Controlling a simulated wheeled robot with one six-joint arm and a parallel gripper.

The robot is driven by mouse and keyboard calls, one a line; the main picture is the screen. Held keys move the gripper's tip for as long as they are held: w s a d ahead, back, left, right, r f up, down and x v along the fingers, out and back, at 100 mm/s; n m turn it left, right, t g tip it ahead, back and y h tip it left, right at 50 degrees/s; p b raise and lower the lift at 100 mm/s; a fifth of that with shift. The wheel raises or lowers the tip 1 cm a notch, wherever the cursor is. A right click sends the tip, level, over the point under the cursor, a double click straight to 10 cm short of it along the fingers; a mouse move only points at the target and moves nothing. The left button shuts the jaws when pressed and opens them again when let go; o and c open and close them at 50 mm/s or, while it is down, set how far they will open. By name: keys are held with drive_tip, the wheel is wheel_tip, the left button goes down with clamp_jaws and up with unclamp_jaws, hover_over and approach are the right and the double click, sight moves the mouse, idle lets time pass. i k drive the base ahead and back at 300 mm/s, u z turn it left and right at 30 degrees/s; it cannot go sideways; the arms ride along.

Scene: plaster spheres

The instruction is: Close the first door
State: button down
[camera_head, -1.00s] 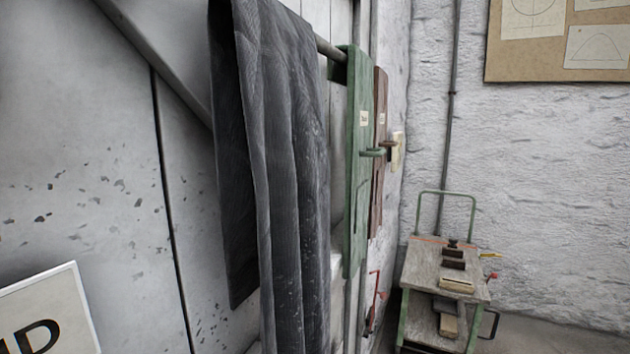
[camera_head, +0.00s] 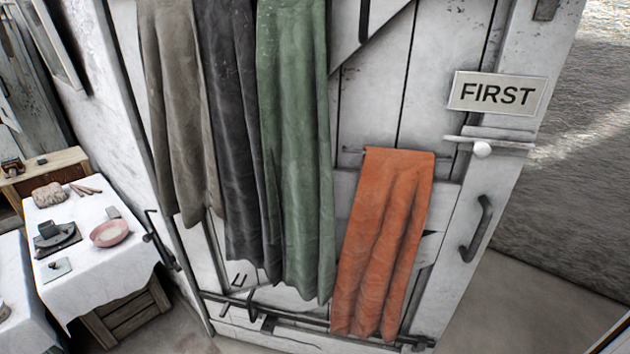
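The first door (camera_head: 405,90) is a white plank door with a "FIRST" sign (camera_head: 497,94) near its upper right. A dark pull handle (camera_head: 477,229) sits low on its right side, and a bolt with a pale round knob (camera_head: 482,150) sits below the sign. To the right of the door's edge a floor and a rough wall show, so the door appears to stand open; how far I cannot tell. Brown, black and green cloths (camera_head: 295,150) and an orange cloth (camera_head: 383,240) hang on the door. My gripper is not in view.
At the left stands a table with a white cloth (camera_head: 95,275), bearing a pink bowl (camera_head: 109,233) and dark tools. A wooden bench (camera_head: 45,172) is behind it. Bare floor (camera_head: 510,310) lies right of the door, before a rough grey wall (camera_head: 580,170).

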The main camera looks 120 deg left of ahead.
sight(301, 163)
drive_tip(key=z, duration=0.9)
drive_tip(key=i, duration=0.85)
drive_tip(key=u, duration=5)
drive_tip(key=i, duration=0.5)
drive_tip(key=u, duration=0.05)
drive_tip(key=k, duration=0.65)
drive_tip(key=u, duration=0.4)
drive_tip(key=i, duration=1.6)
drive_tip(key=z, duration=0.6)
